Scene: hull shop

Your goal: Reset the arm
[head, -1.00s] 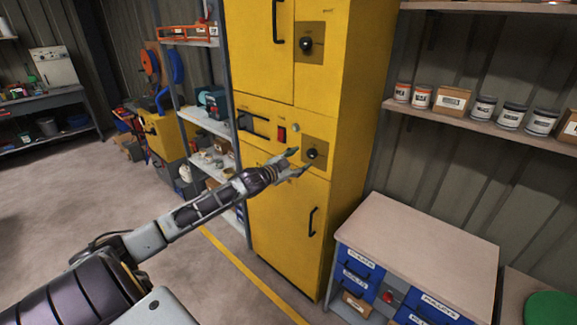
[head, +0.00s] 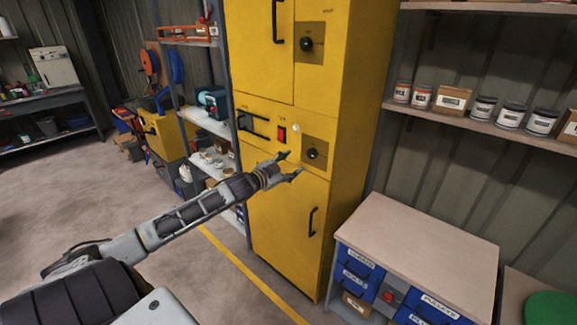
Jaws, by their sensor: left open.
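My left arm reaches in from the lower left. Its gripper (head: 288,166) is open and empty, with its fingers spread. In the picture it lies just left of and below the lower black knob (head: 313,154) on the tall yellow cabinet (head: 350,130). I see no contact with the knob. A red switch (head: 282,134) and a pale round button (head: 296,129) sit on the panel above the gripper. My right gripper does not show.
A workbench (head: 420,230) with blue drawers stands right of the cabinet. A wall shelf (head: 470,124) holds several cans. A metal rack (head: 205,123) with tools stands left of the cabinet. The floor (head: 120,195) at left is open, with a yellow line (head: 250,277) on it.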

